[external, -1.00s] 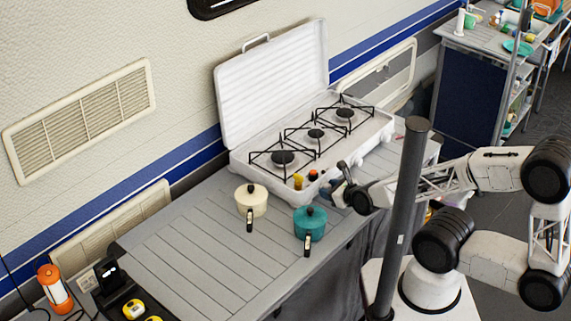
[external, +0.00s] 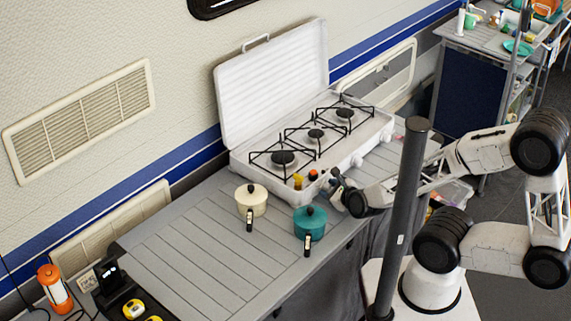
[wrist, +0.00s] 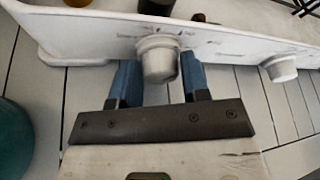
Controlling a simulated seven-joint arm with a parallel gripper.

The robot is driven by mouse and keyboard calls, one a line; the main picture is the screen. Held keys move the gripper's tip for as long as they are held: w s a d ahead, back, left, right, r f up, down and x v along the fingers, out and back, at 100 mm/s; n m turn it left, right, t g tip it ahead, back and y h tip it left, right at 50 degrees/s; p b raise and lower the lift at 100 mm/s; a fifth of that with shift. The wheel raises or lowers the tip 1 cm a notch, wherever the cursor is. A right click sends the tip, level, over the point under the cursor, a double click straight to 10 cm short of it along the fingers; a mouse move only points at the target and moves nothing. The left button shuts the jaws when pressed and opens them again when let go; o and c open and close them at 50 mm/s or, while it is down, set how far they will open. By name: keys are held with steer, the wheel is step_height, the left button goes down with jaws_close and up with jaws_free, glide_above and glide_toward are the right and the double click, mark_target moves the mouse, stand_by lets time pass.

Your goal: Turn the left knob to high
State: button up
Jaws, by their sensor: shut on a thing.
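The white camping stove (external: 300,165) stands open on the grey slatted table, its control panel facing my arm. In the wrist view, a pale round knob (wrist: 158,62) on the panel sits between the two blue fingers of my gripper (wrist: 158,75), which is shut on it. A second knob (wrist: 280,68) is to its right, clear of the fingers. In the external view my gripper (external: 337,181) is at the near left part of the stove front and hides the held knob. The panel markings are too small to read.
A teal pot (external: 310,226) stands on the table just left of my gripper, close by. A cream pot (external: 251,203) stands farther left. Small shakers (external: 298,181) stand at the stove's near left edge. A dark pole (external: 402,215) stands before my arm.

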steer(key=shift+n+t, duration=0.4)
steer(key=shift+n, duration=0.1)
steer(key=o, duration=0.7)
steer(key=shift+o, duration=0.2)
steer(key=shift+m+g+y, duration=0.6)
steer(key=shift+m+g, duration=0.5)
steer(key=shift+m, duration=0.9)
steer(key=shift+v, duration=3.9)
steer(key=shift+w+d+f+h, duration=0.25)
steer(key=shift+d+f+h, duration=0.25)
steer(key=shift+d+h, duration=0.25)
steer(key=shift+s+d+f+g+h, duration=0.1)
steer(key=shift+d+f+g+h, duration=0.25)
steer(key=shift+f+g, duration=0.1)
steer(key=shift+s+d+f+g, duration=0.1)
steer(key=shift+s+f+g, duration=0.3)
steer(key=shift+g, duration=0.05)
